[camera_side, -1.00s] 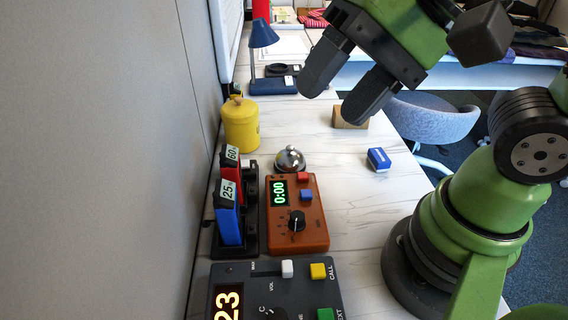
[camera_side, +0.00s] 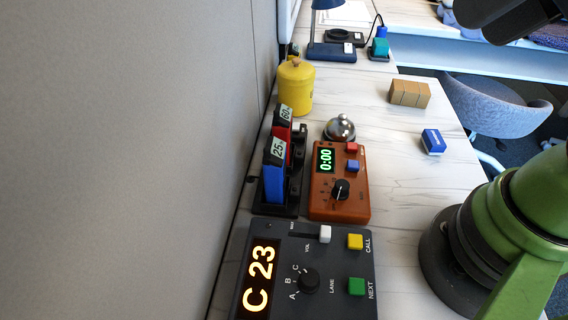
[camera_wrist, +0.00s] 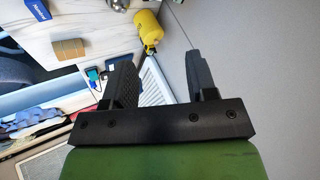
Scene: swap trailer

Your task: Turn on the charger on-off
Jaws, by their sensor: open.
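An orange timer (camera_side: 340,205) reading 0:00 stands right of the dock. A dark panel (camera_side: 290,310) reading C 23 is in front. A wall borders the left.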

